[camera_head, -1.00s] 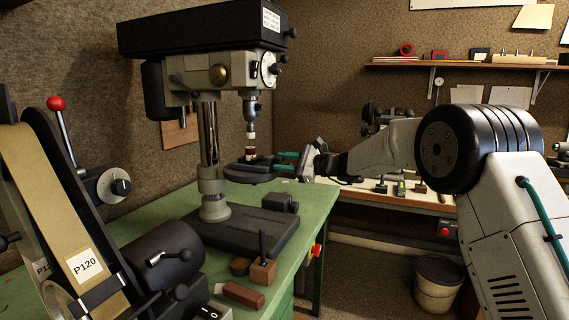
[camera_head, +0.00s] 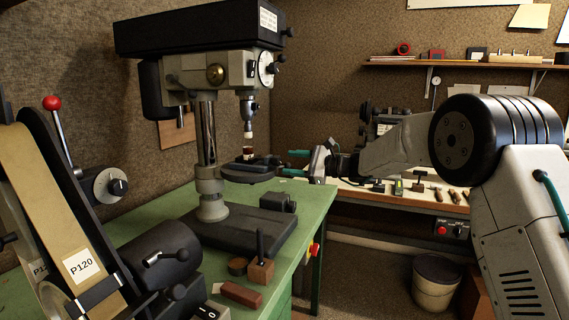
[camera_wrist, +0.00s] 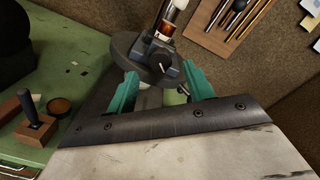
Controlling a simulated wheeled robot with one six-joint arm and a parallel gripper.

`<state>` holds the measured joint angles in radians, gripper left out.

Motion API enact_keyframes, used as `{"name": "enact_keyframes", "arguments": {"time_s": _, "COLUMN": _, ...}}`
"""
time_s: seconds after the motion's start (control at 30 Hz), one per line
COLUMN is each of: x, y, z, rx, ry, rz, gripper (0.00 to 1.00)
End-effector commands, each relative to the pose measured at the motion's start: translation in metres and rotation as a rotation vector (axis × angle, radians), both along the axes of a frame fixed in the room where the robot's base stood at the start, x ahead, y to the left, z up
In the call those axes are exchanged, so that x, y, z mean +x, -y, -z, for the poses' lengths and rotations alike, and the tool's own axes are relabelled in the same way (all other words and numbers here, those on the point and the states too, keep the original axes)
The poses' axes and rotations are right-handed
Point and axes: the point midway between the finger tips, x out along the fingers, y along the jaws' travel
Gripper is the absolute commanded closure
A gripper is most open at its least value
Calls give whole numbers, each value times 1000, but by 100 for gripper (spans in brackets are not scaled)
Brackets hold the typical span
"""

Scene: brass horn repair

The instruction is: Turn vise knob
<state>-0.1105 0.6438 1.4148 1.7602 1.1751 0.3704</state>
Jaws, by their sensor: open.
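The small dark vise (camera_wrist: 158,52) sits on the round drill press table (camera_wrist: 122,47). Its black knob (camera_wrist: 166,67) faces my gripper in the wrist view. A copper-brown part (camera_wrist: 164,29) stands at the vise, under the pale tip of the drill press. In the head view the vise (camera_head: 245,164) is small and its knob is hard to make out. My gripper (camera_head: 288,161) has teal fingers spread apart and empty. It is to the right of the vise, with a gap between. In the wrist view, the knob lies between the fingers (camera_wrist: 160,75), beyond their tips.
The drill press (camera_head: 208,130) stands on the green bench (camera_head: 315,205). A belt sander (camera_head: 60,210) is at the left front. A wooden block with a dark handle (camera_head: 262,272) lies near the bench edge. A second bench (camera_head: 385,198) with tools is behind my arm.

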Motion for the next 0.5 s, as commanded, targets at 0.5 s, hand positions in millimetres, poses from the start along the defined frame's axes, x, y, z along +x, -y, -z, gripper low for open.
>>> {"name": "enact_keyframes", "arguments": {"time_s": 0.5, "x": -12, "y": 40, "z": -2, "rx": 2, "ry": 1, "rz": 4, "gripper": 48}}
